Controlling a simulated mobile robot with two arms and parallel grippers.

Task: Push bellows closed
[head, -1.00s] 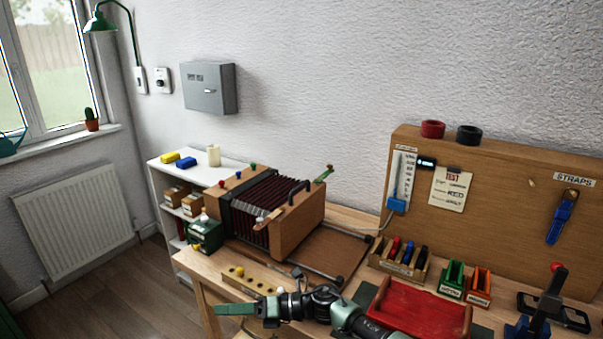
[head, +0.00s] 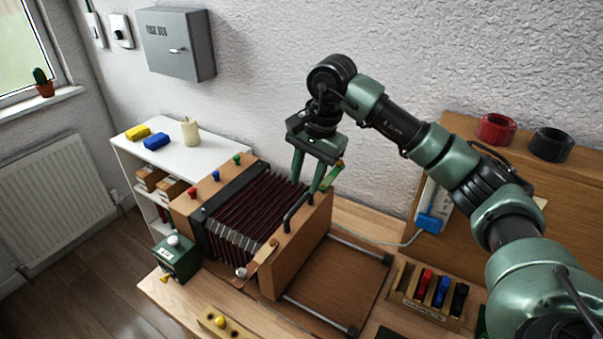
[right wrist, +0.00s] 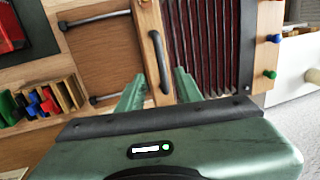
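The bellows (head: 247,212) has dark red pleats and stands spread open between a fixed wooden block (head: 205,186) on its left and a wooden end board (head: 296,252) on its right. The end board carries a black handle (head: 297,212). My right gripper (head: 308,182) is open above the far end of this board, fingers pointing down. In the right wrist view the fingers of the right gripper (right wrist: 158,88) lie on either side of the board (right wrist: 150,20), one towards the pleats (right wrist: 203,50). I cannot tell whether they touch it. My left gripper is not in view.
Two metal rails (head: 318,315) run over the bare wooden base right of the board. A small green box (head: 176,258) stands at the left. A rack of coloured tools (head: 430,295) stands at the right. A grey fuse box (head: 178,42) hangs on the wall.

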